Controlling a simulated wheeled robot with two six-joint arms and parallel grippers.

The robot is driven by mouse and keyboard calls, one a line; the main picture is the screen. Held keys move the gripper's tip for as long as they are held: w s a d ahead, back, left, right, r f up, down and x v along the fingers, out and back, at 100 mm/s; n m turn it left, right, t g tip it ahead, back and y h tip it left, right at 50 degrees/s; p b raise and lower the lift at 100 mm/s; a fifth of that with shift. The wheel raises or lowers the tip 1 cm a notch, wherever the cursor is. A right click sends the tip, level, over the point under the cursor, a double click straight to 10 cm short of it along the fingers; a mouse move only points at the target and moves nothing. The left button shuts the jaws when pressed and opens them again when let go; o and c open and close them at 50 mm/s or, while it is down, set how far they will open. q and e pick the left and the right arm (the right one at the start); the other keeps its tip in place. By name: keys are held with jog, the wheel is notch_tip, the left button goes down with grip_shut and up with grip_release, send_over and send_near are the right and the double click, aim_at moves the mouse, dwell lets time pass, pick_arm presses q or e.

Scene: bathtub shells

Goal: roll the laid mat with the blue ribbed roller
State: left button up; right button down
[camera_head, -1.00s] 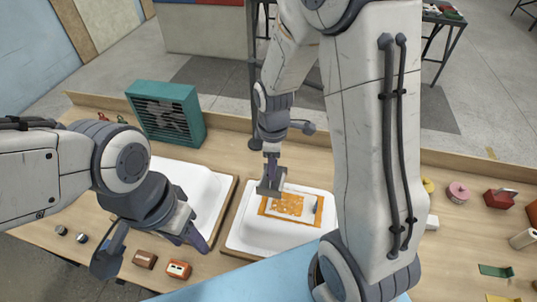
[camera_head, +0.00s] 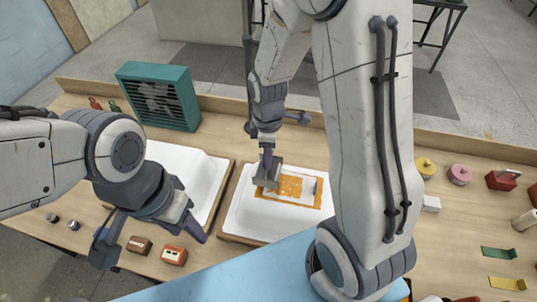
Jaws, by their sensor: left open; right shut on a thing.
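The laid mat (camera_head: 309,187) is a pale rectangle with orange patches showing in its middle. It lies on a larger orange sheet (camera_head: 318,200) on the white shell (camera_head: 245,215) at the centre of the bench. My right gripper (camera_head: 268,178) reaches down over the mat's left end. It is shut on the roller, which is mostly hidden by the gripper and hard to make out; contact with the mat cannot be told. A small dark mark shows at the mat's right end. My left gripper (camera_head: 152,247) is open and empty, in front of the left shell.
A second white shell (camera_head: 205,180) stands to the left. A teal fan box (camera_head: 158,95) is behind it. Two small brown-red boxes (camera_head: 173,256) lie at the front left. Yellow and pink round items (camera_head: 459,174) and a red box (camera_head: 502,180) are at the right.

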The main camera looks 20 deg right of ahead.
jog(key=shift+f+b, duration=1.35)
jog(key=shift+f, duration=0.5)
dwell(0.6)
jog(key=shift+s+d, duration=0.1)
